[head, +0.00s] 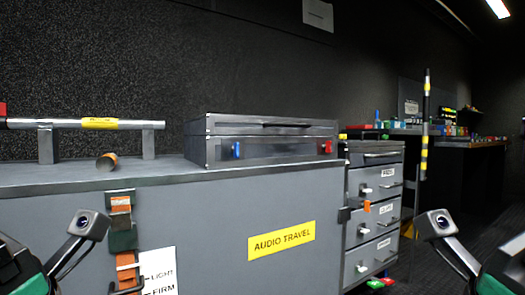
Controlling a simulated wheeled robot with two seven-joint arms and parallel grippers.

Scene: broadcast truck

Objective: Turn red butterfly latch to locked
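A small red latch (325,147) sits at the right end of the front of a flat dark grey case (280,151). It is small here, and I cannot tell its exact turn. A blue latch (237,149) sits near the left end of the same front. The case lies on a large grey cabinet and its lid looks down. My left gripper (75,245) is at the lower left and my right gripper (450,245) at the lower right. Both are well apart from the case and partly cut off by the frame edge. Their fingers do not show clearly.
The cabinet has an "AUDIO TRAVEL" label (281,241), an orange strap (121,203) and a rail (60,124) on top. A drawer unit (373,215) stands right of the cabinet; a striped pole (425,125) is beyond.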

